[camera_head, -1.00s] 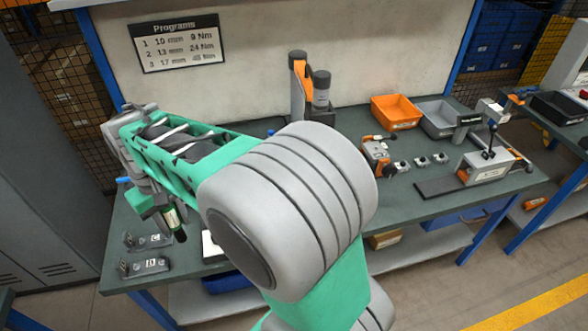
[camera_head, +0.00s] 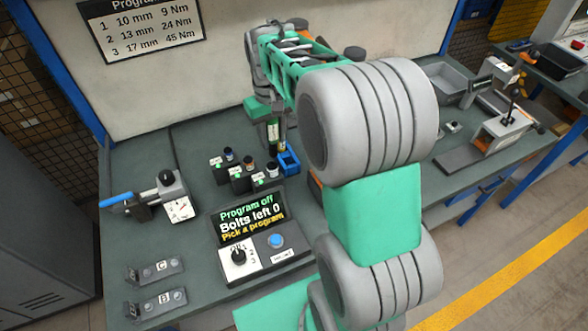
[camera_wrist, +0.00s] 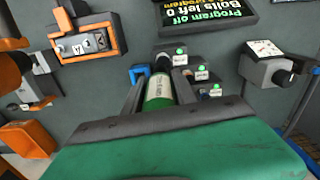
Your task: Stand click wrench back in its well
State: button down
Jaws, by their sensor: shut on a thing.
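My gripper (camera_head: 274,122) is shut on a green barrel-shaped tool (camera_wrist: 160,92) with a pale label and a dark lower end. The tool hangs about upright in the head view. It is over the bench behind the small black blocks. I cannot tell for certain that it is the click wrench. A small blue open holder (camera_head: 288,159) is just right of and below the tool; it shows partly beside it in the wrist view (camera_wrist: 141,73). I cannot tell whether they touch. No well is clearly identifiable; my arm hides much of the bench centre.
Several black blocks (camera_head: 240,180) with green lights stand in front of the tool. A controller screen (camera_head: 246,215) reads "Program off, Bolts left 0". A blue-handled device (camera_head: 160,196) is at left. Plates C (camera_head: 155,270) and B (camera_head: 158,303) lie at front left. A grey bin (camera_head: 448,82) is at right.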

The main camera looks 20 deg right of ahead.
jog(key=w+d+f+b, duration=0.2)
jog(key=w+d+f, duration=0.4)
jog(key=d, duration=0.1)
jog(key=shift+n, duration=0.4)
notch_tip(320, 180, down, 10)
jog(key=shift+f+p, duration=0.25)
jog(key=shift+p, duration=0.65)
jog(key=c, duration=1)
grip_release()
jog(key=shift+s, duration=0.1)
